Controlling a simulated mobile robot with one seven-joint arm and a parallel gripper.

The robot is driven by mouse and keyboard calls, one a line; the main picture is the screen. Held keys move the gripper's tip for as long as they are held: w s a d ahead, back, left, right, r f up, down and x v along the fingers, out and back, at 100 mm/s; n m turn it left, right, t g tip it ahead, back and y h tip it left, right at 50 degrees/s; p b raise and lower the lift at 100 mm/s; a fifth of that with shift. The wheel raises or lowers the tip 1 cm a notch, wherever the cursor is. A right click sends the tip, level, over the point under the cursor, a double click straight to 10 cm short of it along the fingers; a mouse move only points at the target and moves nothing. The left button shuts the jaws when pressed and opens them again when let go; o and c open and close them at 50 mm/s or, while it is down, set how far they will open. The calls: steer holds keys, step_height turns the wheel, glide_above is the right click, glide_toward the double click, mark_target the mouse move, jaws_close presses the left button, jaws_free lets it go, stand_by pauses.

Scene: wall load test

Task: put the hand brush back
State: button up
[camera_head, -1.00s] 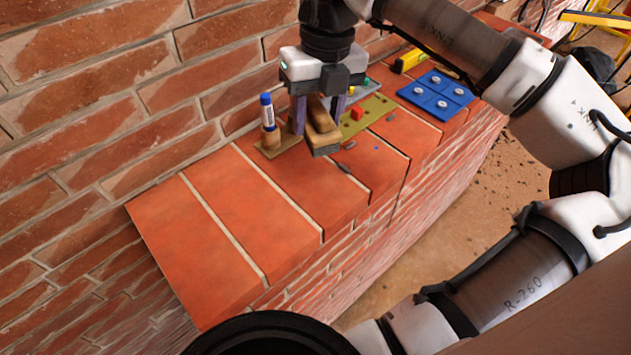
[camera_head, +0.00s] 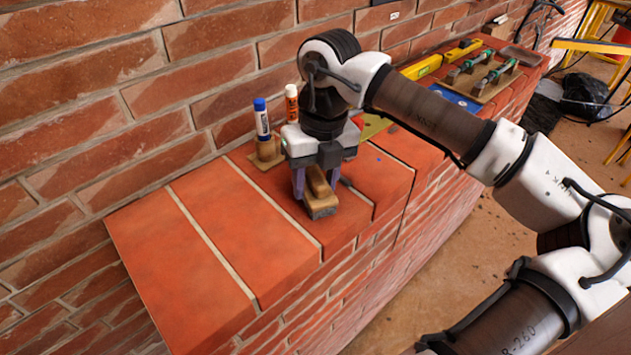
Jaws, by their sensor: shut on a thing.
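My gripper (camera_head: 318,183) is over the brick ledge (camera_head: 205,228), pointing down. It is shut on the wooden hand brush (camera_head: 321,187), whose pale wooden body shows between the purple fingers. The dark bristle end of the brush faces the front of the ledge. The brush is low, at or just above the brick top; I cannot tell if it touches. My wrist and arm hide the part of the ledge behind the gripper.
A wooden holder (camera_head: 267,151) with a blue-capped marker (camera_head: 261,118) stands left of my gripper, near the wall. Farther right are a blue plate (camera_head: 455,98), a yellow level (camera_head: 424,66) and green-handled tools (camera_head: 497,71). The left ledge is clear.

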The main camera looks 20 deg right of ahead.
steer(key=shift+f, duration=0.15)
steer(key=o, duration=1.3)
step_height(320, 180, up, 12)
steer(key=d, duration=0.1)
steer(key=shift+w+d+b, duration=0.15)
steer(key=shift+w+b, duration=0.05)
steer(key=shift+b, duration=0.15)
